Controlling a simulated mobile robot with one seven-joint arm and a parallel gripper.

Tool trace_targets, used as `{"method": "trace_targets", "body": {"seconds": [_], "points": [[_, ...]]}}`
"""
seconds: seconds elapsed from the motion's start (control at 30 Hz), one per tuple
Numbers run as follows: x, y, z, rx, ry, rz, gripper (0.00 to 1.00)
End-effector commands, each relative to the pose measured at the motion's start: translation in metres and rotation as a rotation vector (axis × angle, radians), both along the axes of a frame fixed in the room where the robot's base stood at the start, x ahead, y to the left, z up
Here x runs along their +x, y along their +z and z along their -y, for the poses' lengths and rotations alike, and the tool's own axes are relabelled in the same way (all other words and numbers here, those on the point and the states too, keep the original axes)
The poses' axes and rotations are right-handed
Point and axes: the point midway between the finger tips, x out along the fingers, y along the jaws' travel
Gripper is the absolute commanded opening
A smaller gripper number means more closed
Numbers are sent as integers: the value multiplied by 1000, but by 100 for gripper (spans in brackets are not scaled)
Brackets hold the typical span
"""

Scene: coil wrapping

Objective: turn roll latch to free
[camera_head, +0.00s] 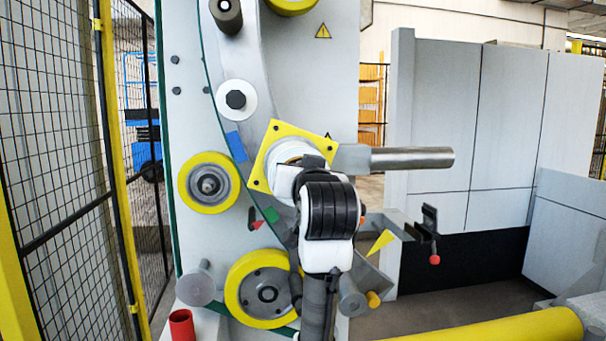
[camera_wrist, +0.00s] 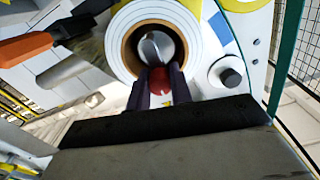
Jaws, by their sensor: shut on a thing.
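The roll latch (camera_wrist: 160,78) shows in the wrist view as a red piece below the metal spindle end (camera_wrist: 157,47) in the middle of the roll's brown core. My gripper (camera_wrist: 161,88) has its two dark fingers on either side of the red piece and is shut on it. The white film roll (camera_wrist: 118,33) surrounds the core. In the head view my arm and wrist cover the gripper and the latch, in front of the yellow square plate (camera_head: 262,163).
A bare metal shaft (camera_head: 412,158) sticks out to the right of the plate. A black lever with a red knob (camera_head: 435,260) stands lower right. Yellow-rimmed rollers (camera_head: 209,183) sit to the left. A mesh fence (camera_head: 50,150) borders the left side.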

Motion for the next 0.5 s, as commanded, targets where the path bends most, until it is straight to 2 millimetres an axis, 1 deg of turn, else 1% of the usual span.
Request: {"method": "trace_targets", "body": {"seconds": [0.07, 0.1, 0.23, 0.27, 0.5], "points": [[0, 0, -1, 0, 2, 0, 0], [0, 0, -1, 0, 2, 0, 24], [0, 0, -1, 0, 1, -1, 41], [0, 0, -1, 0, 1, -1, 43], [0, 0, 0, 1, 1, 0, 43]]}}
